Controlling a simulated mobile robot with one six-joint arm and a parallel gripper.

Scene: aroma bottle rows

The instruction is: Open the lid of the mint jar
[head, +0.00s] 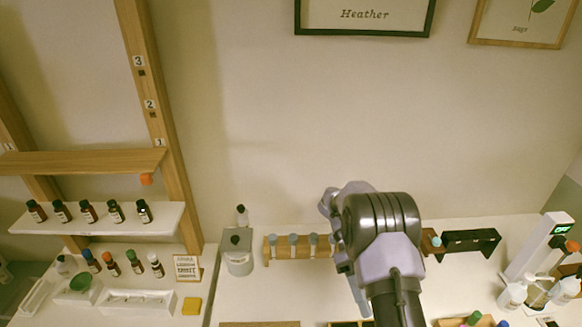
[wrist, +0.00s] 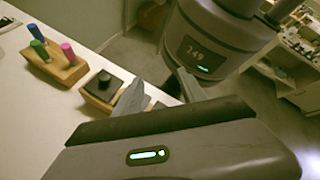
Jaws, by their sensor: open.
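A pale jar (head: 238,262) with a greenish-grey lid and a dark knob (head: 235,239) stands on the white counter, left of the wooden vial rack. The lid sits on it. I cannot read any label, so I cannot tell whether it is the mint jar. My gripper's two grey fingertips (wrist: 162,88) show in the wrist view, apart and with nothing visible between them. In the head view my arm is right of the jar, and its bulk hides part of the rack and counter. The jar does not show in the wrist view.
A wooden rack (head: 284,251) holds grey-topped vials beside the jar. Bottles stand on a white shelf (head: 170,220) at left. The wrist view shows a wooden block (wrist: 54,68) with coloured caps and a dark-topped block (wrist: 97,102).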

